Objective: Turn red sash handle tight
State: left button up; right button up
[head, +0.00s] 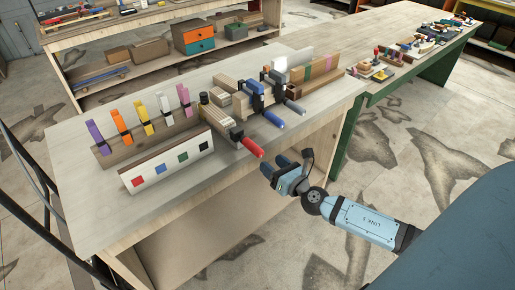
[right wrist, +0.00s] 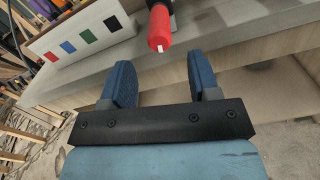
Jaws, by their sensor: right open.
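The red sash handle (head: 252,147) sticks out toward the front edge of the workbench, on the clamp at the middle of the bench. In the right wrist view the red handle (right wrist: 160,28) points toward me, ahead of the fingers and between their lines. My right gripper (head: 281,167) is open and empty, just off the bench's front edge, apart from the handle. Its two blue fingers (right wrist: 163,85) show spread in the right wrist view. My left gripper is not in view.
Blue-handled (head: 274,118) and grey-handled clamps (head: 295,106) stand right of the red one. A white board with coloured squares (head: 168,164) and a rack of coloured clips (head: 145,118) stand left. The workbench front edge (head: 215,180) lies close to my gripper.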

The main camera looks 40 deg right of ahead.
aim_at(262, 155)
jog(key=w, duration=0.4)
jog(key=w+p, duration=0.1)
jog(key=w, duration=0.1)
jog(key=shift+w+a, duration=0.15)
jog(key=shift+a, duration=0.15)
jog(key=shift+w, duration=0.65)
jog(key=shift+c, duration=0.5)
jog(key=c, duration=0.8)
